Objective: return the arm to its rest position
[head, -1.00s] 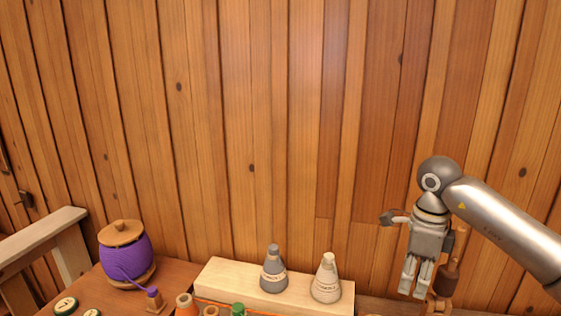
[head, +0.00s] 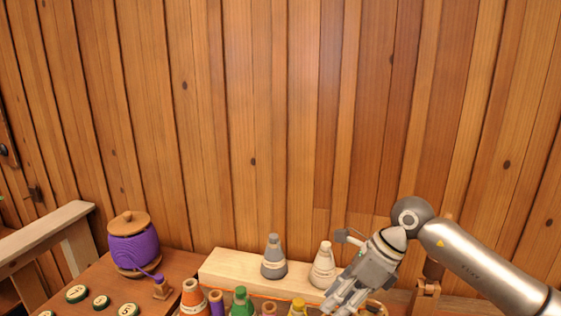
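My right arm comes in from the right edge, and its gripper (head: 345,301) points down and to the left, low in the head view. The gripper is in front of the right end of a pale wooden block and overlaps the cream cone-shaped spool there. Its fingertips are near the bottom edge, and their gap is not clear. I see nothing held in them. My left gripper does not show.
A grey cone spool (head: 274,258) and a cream cone spool (head: 323,266) stand on the pale block (head: 225,268). A purple-wound spool (head: 134,246) stands left. Several coloured cones, including an orange one (head: 193,298), stand in front. Numbered discs (head: 77,293) lie left. A plank wall closes the back.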

